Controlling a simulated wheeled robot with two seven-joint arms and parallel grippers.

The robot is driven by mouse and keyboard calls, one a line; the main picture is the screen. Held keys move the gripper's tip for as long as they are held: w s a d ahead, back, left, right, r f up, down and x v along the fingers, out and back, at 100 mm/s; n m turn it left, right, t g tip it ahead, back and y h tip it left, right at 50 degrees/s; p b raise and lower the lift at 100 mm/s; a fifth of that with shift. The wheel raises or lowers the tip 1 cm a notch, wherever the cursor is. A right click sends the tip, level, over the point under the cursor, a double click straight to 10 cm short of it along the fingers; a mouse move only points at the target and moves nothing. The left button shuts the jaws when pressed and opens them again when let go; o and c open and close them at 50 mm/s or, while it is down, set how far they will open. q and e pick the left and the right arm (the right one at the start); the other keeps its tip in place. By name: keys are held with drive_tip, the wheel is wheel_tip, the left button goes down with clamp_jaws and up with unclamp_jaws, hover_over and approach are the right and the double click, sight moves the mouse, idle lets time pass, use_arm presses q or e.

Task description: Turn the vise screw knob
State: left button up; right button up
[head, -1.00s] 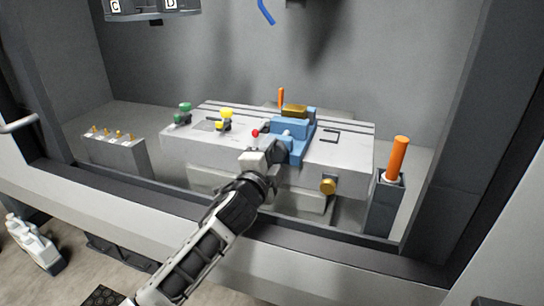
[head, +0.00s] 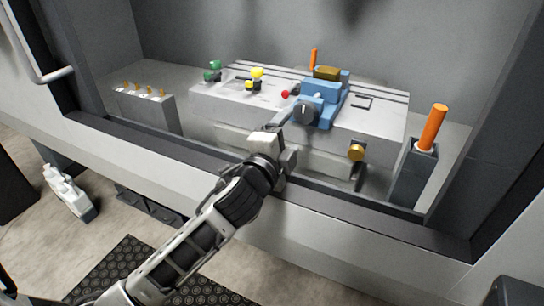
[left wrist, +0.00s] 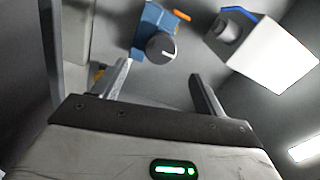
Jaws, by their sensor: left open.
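The blue vise (head: 322,92) stands on the grey machine table, with a brown-gold block on top. Its screw knob (head: 306,113) is a dark round knob with a pale line, on the vise's front. In the left wrist view the knob (left wrist: 162,47) shows between and beyond the fingertips, in front of the blue vise body (left wrist: 150,18). My left gripper (head: 282,120) is open and empty, just left of and in front of the knob, apart from it. Its two fingers also show in the left wrist view (left wrist: 160,72). My right gripper is not in view.
Green (head: 212,70) and yellow (head: 256,78) fittings and a red ball (head: 285,94) are left of the vise. A brass knob (head: 356,151) is on the table's front. An orange handle (head: 433,127) stands in a grey holder at right. The booth sill runs below.

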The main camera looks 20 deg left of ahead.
use_arm(q)
drive_tip(key=s, duration=0.6)
drive_tip(key=shift+s+a+b, duration=0.15)
drive_tip(key=shift+s+b, duration=0.2)
drive_tip(key=shift+s, duration=0.65)
